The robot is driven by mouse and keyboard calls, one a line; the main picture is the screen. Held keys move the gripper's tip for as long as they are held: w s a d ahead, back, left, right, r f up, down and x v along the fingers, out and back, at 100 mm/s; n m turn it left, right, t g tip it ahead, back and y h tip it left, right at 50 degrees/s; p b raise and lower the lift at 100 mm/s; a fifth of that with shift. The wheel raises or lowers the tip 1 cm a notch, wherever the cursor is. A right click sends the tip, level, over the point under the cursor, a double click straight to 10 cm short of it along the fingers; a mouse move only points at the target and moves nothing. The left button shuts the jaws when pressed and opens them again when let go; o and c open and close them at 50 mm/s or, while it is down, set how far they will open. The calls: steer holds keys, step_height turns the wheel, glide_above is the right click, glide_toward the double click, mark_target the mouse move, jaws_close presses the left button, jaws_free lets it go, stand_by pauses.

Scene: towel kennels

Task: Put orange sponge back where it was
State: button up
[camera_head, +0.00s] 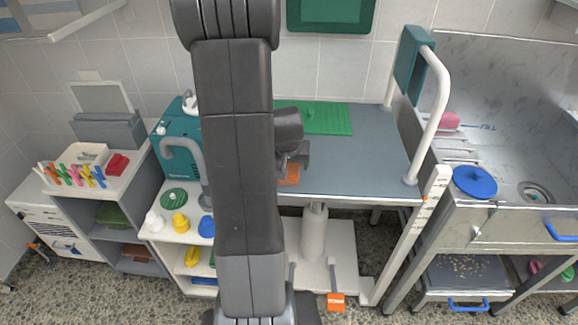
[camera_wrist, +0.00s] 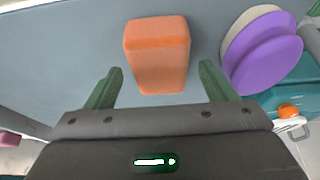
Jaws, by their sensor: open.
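The orange sponge (camera_wrist: 157,55) is a block lying on the grey-blue table top in the wrist view. In the head view the sponge (camera_head: 289,178) shows near the table's front edge, partly hidden by my arm. My gripper (camera_wrist: 161,78) is open and empty. Its two green fingers are spread wide, and the sponge's near end lies between and beyond them. I cannot tell from these views how high the fingertips are above the table. In the head view my gripper (camera_head: 301,154) is over the table, just above the sponge in the picture.
A purple round piece on a cream disc (camera_wrist: 262,48) lies right of the sponge in the wrist view. The table (camera_head: 365,165) is clear to the right, with a green mat (camera_head: 325,118) behind. A white rail (camera_head: 436,105) and sink stand right; a teal machine (camera_head: 174,133) stands left.

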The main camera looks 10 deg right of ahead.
steer(key=v, duration=0.9)
steer(key=shift+r, duration=0.25)
